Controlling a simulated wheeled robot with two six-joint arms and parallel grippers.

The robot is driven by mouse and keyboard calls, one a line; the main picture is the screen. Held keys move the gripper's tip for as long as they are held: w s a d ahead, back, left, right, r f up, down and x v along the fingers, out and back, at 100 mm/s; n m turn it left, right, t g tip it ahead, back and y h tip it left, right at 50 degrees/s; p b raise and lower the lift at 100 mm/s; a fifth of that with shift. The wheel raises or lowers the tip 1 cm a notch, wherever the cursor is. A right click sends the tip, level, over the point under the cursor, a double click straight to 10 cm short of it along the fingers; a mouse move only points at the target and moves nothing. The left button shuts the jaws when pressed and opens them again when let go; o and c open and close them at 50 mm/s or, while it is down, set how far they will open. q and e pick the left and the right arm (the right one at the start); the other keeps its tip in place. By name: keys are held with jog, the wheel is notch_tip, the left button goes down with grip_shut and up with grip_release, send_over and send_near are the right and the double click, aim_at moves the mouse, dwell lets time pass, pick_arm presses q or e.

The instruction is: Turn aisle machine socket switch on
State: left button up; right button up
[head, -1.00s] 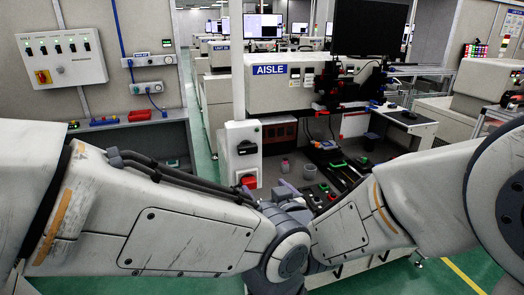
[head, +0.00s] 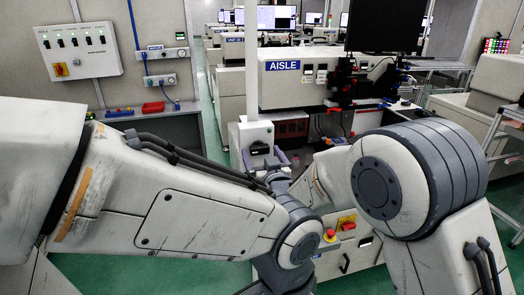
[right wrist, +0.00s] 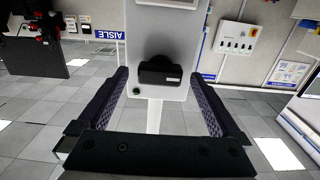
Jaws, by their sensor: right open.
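The aisle machine (head: 300,87) is a pale cabinet with a blue AISLE label. A white switch box (head: 246,132) stands at its left, with a black switch handle (head: 258,148) on its face. The handle also shows in the right wrist view (right wrist: 160,73), lying crosswise, with a small green round part (right wrist: 137,91) near it. My right gripper (head: 271,162) is in front of the box. In the right wrist view its open fingers (right wrist: 160,76) flank the handle, with gaps on both sides; contact cannot be seen. My left gripper is not visible.
A wall panel (head: 78,50) with several switches is at the left, above a bench with a red tray (head: 153,107). Red-and-yellow buttons (head: 346,222) are on the machine's lower front. A dark monitor (head: 385,25) stands above. My arms cover much of the foreground.

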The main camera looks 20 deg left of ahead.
jog(key=shift+w+a, duration=0.1)
jog(key=c, duration=1.4)
jog(key=shift+f+m+b, duration=0.15)
jog(key=shift+m+b, duration=0.25)
jog(key=shift+b, duration=0.35)
jog(key=m+b, duration=1.4)
jog(key=b, duration=0.5)
jog(key=shift+b, duration=0.4)
jog(key=shift+m+b, duration=1.35)
jog(key=shift+m, duration=0.35)
